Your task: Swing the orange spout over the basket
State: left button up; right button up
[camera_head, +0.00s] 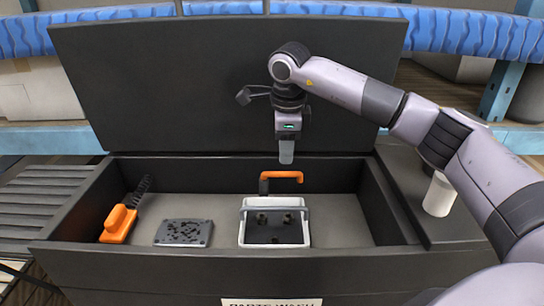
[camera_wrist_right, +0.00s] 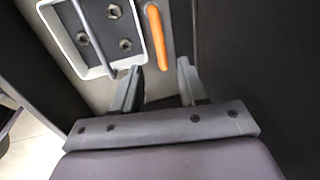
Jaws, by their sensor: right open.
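The orange spout (camera_head: 284,175) rises at the back of the wash basin on a dark base, and its arm points right, behind the basket. The basket (camera_head: 244,234) is white with a grey handle and holds hex nuts; it stands on the basin floor in front of the spout. My right gripper (camera_head: 286,158) is open and points down just above the spout. In the right wrist view the orange spout (camera_wrist_right: 157,38) shows beyond and between the two open fingers (camera_wrist_right: 161,80), with the basket (camera_wrist_right: 106,70) beside it at left. I cannot tell whether a finger touches the spout. My left gripper is not in view.
An orange brush-like tool (camera_head: 118,224) and a dark perforated plate (camera_head: 184,232) lie in the left of the basin. The raised lid (camera_head: 160,90) stands behind. A white cylinder (camera_head: 439,194) stands on the right ledge. The basin floor right of the basket is clear.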

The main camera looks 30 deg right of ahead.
aim_at(285, 172)
jog(key=f, duration=0.4)
jog(key=w+f, duration=0.1)
jog(key=f, duration=0.1)
jog(key=shift+d+f, duration=0.35)
jog(key=shift+f, duration=0.05)
grip_shut()
